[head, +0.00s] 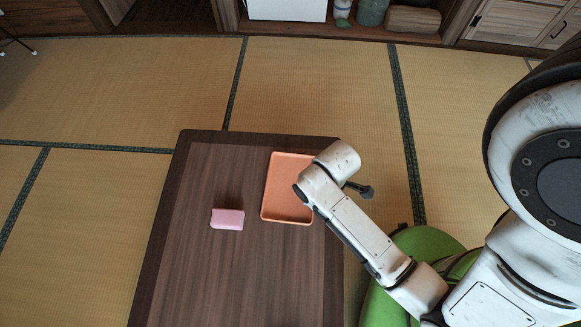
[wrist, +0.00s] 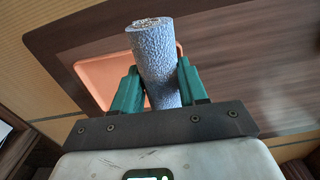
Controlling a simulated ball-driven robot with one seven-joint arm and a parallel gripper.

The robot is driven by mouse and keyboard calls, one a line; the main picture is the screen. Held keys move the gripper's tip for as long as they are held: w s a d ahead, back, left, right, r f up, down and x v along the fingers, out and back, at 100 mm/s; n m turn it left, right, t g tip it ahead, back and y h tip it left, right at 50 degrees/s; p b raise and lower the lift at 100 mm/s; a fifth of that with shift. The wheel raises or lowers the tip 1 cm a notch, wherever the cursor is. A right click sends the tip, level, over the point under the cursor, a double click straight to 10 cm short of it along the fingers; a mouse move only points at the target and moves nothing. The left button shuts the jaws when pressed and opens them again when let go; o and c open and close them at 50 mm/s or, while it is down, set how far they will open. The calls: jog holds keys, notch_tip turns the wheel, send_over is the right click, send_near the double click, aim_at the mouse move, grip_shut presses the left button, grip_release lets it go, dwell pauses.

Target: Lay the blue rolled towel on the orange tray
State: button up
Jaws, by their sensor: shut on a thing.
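The blue rolled towel (wrist: 155,62) is between the two green fingers of my gripper (wrist: 161,88) in the wrist view. My gripper is shut on it, and its far end sticks out past the fingertips. The orange tray (head: 283,185) lies on the dark wooden table in the head view, partly hidden by my arm at its right side. The tray also shows behind the towel in the wrist view (wrist: 92,73). In the head view the towel and my fingers are hidden behind my arm. I cannot tell how high the towel is above the tray.
A pink object (head: 228,219) sits on the table (head: 210,270) left of the tray. A green rounded seat (head: 425,243) is at the table's right side, under my arm. The table is clear around the pink object. Tatami floor (head: 90,210) is open to the left.

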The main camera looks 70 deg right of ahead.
jog(key=w+d+f+b, duration=0.4)
jog(key=w+f, duration=0.1)
jog(key=w, duration=0.3)
jog(key=b, duration=0.2)
send_over(291, 188)
jog(key=f, duration=0.4)
jog(key=shift+s, duration=0.25)
jog(key=shift+w+f, duration=0.15)
jog(key=shift+f, duration=0.15)
jog(key=f+b, duration=0.1)
jog(key=f, duration=0.2)
jog(key=shift+w+d+f+b, duration=0.1)
jog(key=shift+w+f+b, duration=0.15)
jog(key=shift+b, duration=0.1)
jog(key=o, duration=1)
jog(key=shift+o, duration=0.2)
jog(key=shift+s, duration=0.1)
